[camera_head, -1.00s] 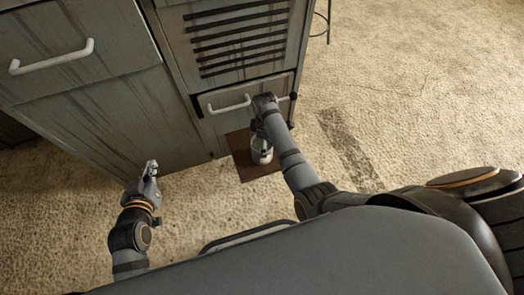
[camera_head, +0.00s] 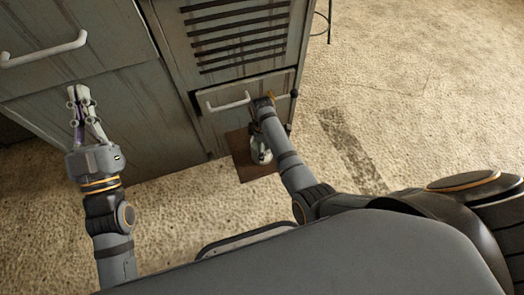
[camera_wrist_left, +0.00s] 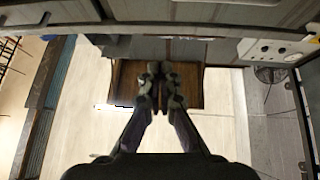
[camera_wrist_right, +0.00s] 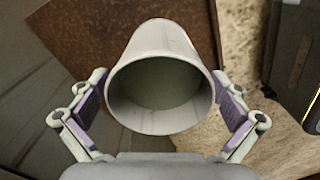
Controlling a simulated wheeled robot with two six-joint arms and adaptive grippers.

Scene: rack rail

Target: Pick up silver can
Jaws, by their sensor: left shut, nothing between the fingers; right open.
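The silver can (camera_head: 261,151) stands on a brown plate on the floor, in front of the grey cabinet; my right arm partly covers it in the head view. In the right wrist view the can (camera_wrist_right: 160,85) appears as an open, hollow cylinder. It lies between the spread fingers of my right gripper (camera_wrist_right: 160,104), with one purple-padded finger on each side. The fingers look apart from its wall, though contact is hard to judge. My left gripper (camera_head: 80,97) is shut and empty, well to the left, in front of the cabinet.
The brown plate (camera_head: 243,160) lies on the tan carpet by the grey cabinet (camera_head: 140,120). A drawer with a white handle (camera_head: 228,105) is close to my right gripper. Another white handle (camera_head: 45,50) is at upper left.

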